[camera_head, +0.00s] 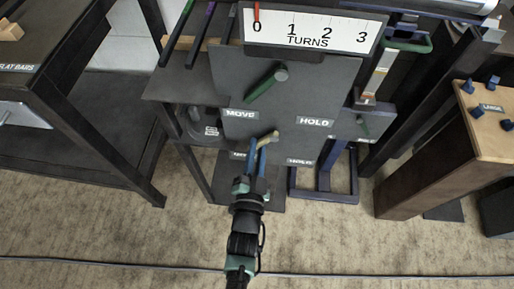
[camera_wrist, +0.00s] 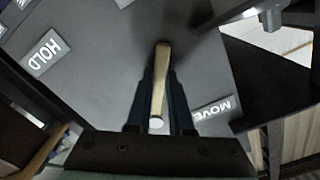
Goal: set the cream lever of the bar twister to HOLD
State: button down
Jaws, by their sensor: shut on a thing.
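The cream lever (camera_head: 269,136) stands out from the grey front panel (camera_head: 320,82) of the bar twister, slanting up to the right in the head view. The panel has a MOVE label (camera_head: 240,115) on the left and a HOLD label (camera_head: 315,121) on the right. The lever is nearer the MOVE side. My gripper (camera_head: 257,156) is shut on the lever from below. In the wrist view the cream lever (camera_wrist: 161,80) runs between my dark fingers, with MOVE (camera_wrist: 214,108) at lower right and HOLD (camera_wrist: 46,52) at upper left. The fingers partly hide the lower left label in the head view.
A green lever (camera_head: 267,83) sits higher on the panel. Above it is a TURNS dial (camera_head: 310,28) with a red needle at 0. A dark bench (camera_head: 70,85) stands left, and a wooden-topped stand (camera_head: 490,115) with blue pegs stands right. Carpet is clear in front.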

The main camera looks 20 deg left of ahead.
aim_at(290, 142)
jog(key=shift+d+f, duration=0.1)
dwell(0.3)
jog(key=d+n, duration=0.1)
jog(key=n, duration=0.1)
jog(key=d+n, duration=0.1)
jog(key=n, duration=0.1)
jog(key=w+d+f+n+b, duration=0.1)
jog(key=n, duration=0.1)
jog(key=shift+d, duration=0.1)
jog(key=d+n, duration=0.1)
jog(key=n, duration=0.1)
jog(key=d+n, duration=0.1)
jog(key=shift+w+r+n, duration=0.1)
jog(key=shift+w+n, duration=0.1)
jog(key=shift+n, duration=0.2)
jog(key=shift+w+d+r+n+p, duration=0.15)
jog(key=shift+d+r+n+p, duration=0.25)
jog(key=shift+n, duration=0.65)
jog(key=shift+w+d+r+n+p, duration=0.15)
jog(key=shift+d+n, duration=0.45)
jog(key=shift+n, duration=0.45)
jog(key=c, duration=0.8)
grip_release()
